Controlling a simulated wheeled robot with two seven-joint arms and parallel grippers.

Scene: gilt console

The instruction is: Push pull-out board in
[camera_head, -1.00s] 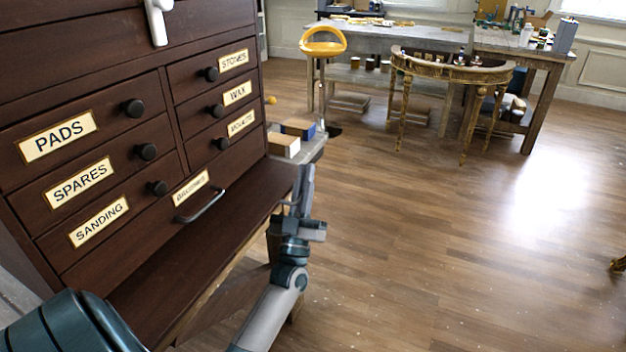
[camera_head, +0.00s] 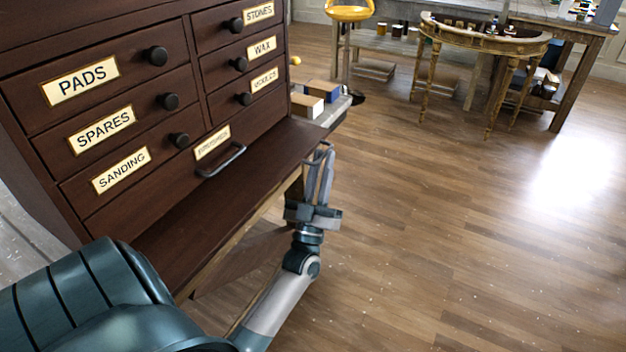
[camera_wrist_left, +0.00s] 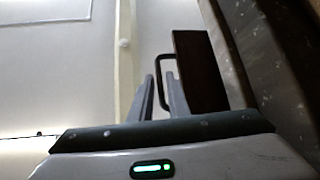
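The pull-out board (camera_head: 225,205) is a dark brown panel sticking out from the lower front of the cabinet. My left gripper (camera_head: 321,168) is upright just outside the board's outer edge, near its far right corner. In the left wrist view, the board (camera_wrist_left: 200,72) is a dark panel right of the fingers. A thin dark bar handle (camera_wrist_left: 160,70) stands out from it. My left gripper's fingers (camera_wrist_left: 161,92) are apart, and the handle bar appears between them. Contact cannot be told. My right gripper is not in view.
The drawer cabinet (camera_head: 130,130) has labelled drawers with round knobs. A lower drawer carries a bar handle (camera_head: 222,163) above the board. Small boxes (camera_head: 322,90) sit behind the cabinet's right side. A gilt console (camera_head: 485,42) stands farther back. The wood floor (camera_head: 450,230) at right is clear.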

